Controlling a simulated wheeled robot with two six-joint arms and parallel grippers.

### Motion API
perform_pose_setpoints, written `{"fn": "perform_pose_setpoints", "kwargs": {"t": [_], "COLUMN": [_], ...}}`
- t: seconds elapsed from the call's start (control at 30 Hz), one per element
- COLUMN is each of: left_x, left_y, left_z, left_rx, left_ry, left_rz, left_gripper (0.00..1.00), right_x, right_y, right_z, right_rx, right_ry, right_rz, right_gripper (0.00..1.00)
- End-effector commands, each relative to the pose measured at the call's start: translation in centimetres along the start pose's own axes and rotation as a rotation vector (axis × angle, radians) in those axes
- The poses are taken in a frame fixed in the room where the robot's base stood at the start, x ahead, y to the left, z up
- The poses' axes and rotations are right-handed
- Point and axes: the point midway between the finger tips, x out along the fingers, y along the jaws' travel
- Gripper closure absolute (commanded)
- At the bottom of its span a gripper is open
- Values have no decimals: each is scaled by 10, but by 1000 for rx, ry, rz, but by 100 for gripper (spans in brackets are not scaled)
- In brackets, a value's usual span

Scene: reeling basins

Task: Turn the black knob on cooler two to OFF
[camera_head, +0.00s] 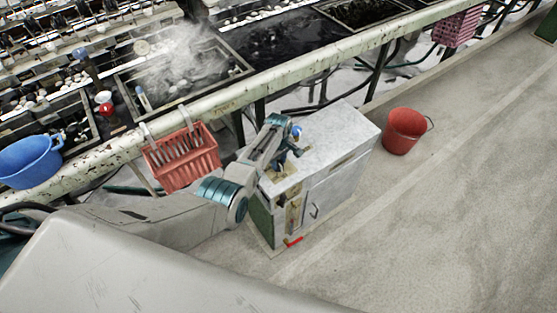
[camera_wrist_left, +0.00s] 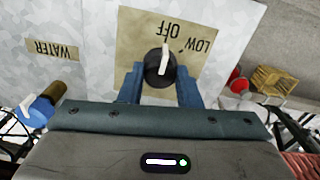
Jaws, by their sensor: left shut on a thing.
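The white cooler cabinet (camera_head: 338,143) stands on the floor in the middle of the head view. I cannot tell its number. My left gripper (camera_head: 281,168) is over its top near the left end. In the left wrist view, the black knob (camera_wrist_left: 153,68) sits on a tan plate (camera_wrist_left: 138,36) with upside-down OFF and LOW labels. My left gripper (camera_wrist_left: 160,88) is shut on the knob, one blue finger on each side. The knob's white pointer (camera_wrist_left: 165,57) points up in the picture, towards OFF. The knob is hidden in the head view. My right gripper is not in view.
A blue tap-like part (camera_wrist_left: 40,108) is below the WATER label (camera_wrist_left: 53,49). A red bucket (camera_head: 404,131) stands right of the cabinet, and a red crate (camera_head: 182,158) hangs at the basin rail to the left. Floor at the right is clear.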

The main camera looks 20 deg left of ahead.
Motion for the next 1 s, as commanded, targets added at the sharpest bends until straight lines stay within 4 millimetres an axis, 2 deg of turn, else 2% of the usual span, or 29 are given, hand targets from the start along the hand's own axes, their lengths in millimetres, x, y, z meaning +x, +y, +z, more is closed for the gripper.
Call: {"fn": "perform_pose_setpoints", "kwargs": {"t": [0.6,0.63,0.7,1.0], "left_x": [-1,-1,-1,-1], "left_y": [1,1,1,0], "left_z": [-1,-1,-1,0], "left_rx": [-39,-39,-39,-38], "left_ry": [3,3,3,1], "left_rz": [2,2,2,1], "left_gripper": [92,64,50,48], "right_x": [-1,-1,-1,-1], "right_y": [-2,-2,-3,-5], "right_z": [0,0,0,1], "right_rx": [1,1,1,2], "right_ry": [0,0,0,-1], "right_rz": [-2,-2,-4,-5], "right_gripper": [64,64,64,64]}}
